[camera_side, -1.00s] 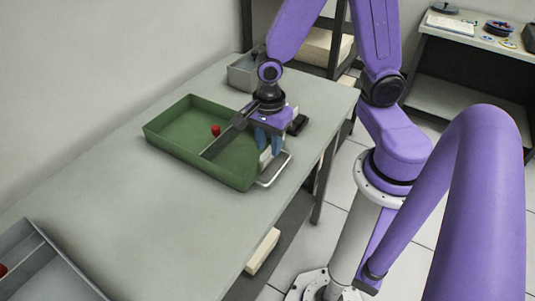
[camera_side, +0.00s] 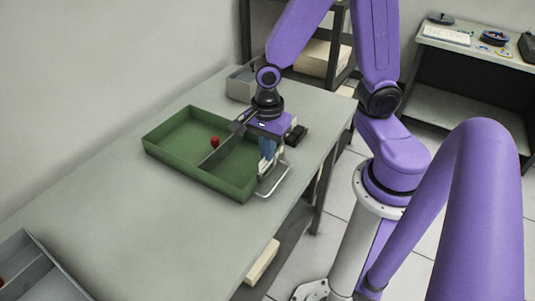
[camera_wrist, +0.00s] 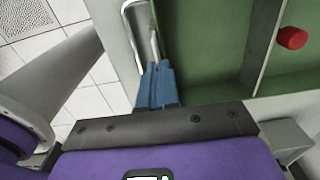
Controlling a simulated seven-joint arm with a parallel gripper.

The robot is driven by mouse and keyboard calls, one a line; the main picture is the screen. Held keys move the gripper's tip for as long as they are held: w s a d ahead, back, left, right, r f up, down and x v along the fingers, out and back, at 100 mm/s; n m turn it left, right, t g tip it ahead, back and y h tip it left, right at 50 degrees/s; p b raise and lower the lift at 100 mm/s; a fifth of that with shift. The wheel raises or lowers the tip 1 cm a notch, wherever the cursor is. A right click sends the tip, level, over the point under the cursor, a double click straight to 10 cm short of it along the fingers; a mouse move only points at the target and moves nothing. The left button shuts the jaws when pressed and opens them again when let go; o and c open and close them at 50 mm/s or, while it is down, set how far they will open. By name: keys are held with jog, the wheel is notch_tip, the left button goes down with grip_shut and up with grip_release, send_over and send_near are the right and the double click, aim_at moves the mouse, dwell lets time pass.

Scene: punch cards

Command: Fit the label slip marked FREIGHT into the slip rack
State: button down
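My gripper (camera_wrist: 158,66) has its blue fingers close together at the outer right end of the green tray, beside the silver handle; it also shows in the side view (camera_side: 265,152). A thin pale strip, seen edge-on, sticks out from between the fingertips; I take it for the label slip (camera_wrist: 154,42). Its marking cannot be read. A pale patch shows below the fingers in the side view. I cannot make out the slip rack as a separate thing; the fingers and the tray's end wall hide that spot.
The green tray (camera_side: 190,184) has a divider and a red knob (camera_side: 215,142). The silver handle (camera_side: 276,183) juts from its right end. A grey bin (camera_side: 242,84) stands behind, and a grey tray (camera_side: 42,262) lies at front left.

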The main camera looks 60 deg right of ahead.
notch_tip(320, 180, up, 8)
jog(key=shift+f, duration=0.25)
jog(key=shift+w+d+f, duration=0.8)
jog(key=shift+w+d, duration=3.5)
jog(key=shift+d, duration=0.45)
jog(key=s+d+f, duration=0.3)
jog(key=s+d, duration=0.6)
jog(key=shift+f, duration=1.95)
